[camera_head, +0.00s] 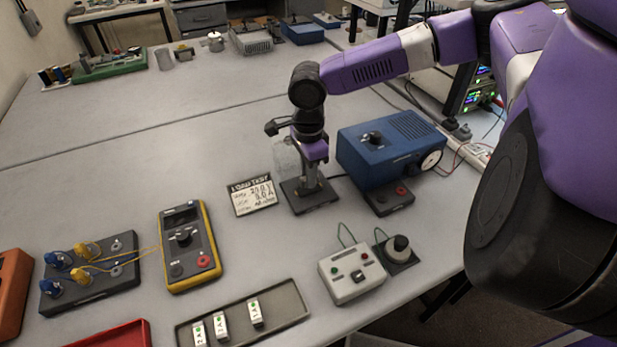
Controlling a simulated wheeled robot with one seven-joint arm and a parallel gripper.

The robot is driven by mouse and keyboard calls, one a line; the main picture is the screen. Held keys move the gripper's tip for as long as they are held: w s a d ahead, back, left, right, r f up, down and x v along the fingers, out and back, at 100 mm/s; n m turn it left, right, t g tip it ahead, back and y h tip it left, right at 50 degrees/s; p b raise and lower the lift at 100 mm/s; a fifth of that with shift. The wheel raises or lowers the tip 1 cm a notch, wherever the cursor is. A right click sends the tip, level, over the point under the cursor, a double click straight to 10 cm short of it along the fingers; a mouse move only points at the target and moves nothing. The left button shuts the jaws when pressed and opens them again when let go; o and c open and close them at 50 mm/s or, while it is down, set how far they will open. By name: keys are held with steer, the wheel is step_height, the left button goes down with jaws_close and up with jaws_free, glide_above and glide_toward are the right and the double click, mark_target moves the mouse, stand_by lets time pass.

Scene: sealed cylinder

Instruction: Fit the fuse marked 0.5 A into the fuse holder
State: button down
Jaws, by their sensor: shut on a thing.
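My gripper (312,172) points down over a small dark base (318,206) with a clear cover (286,156) standing at its left; this looks like the fuse holder. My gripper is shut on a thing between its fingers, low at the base. The thing is too small and hidden to read its marking, or to tell whether it is seated or only held above. Three white labelled fuses lie in the grey tray (293,302) at the front: a left fuse (199,334), a middle fuse (220,327) and a right fuse (255,313). Their labels are hard to read.
A blue box with a dial (405,150) stands close right of my gripper. A "LOAD TEST" card (252,197) lies left of it. A yellow multimeter (187,250), a white button box (351,273) and a black terminal block (95,290) stand nearer. The table behind is mostly clear.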

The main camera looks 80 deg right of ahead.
steer(key=shift+f, duration=0.7)
steer(key=shift+f, duration=0.1)
steer(key=shift+f, duration=0.15)
steer(key=c, duration=1.3)
jaws_free()
step_height(320, 180, up, 12)
steer(key=shift+r+b, duration=0.25)
steer(key=shift+b, duration=0.15)
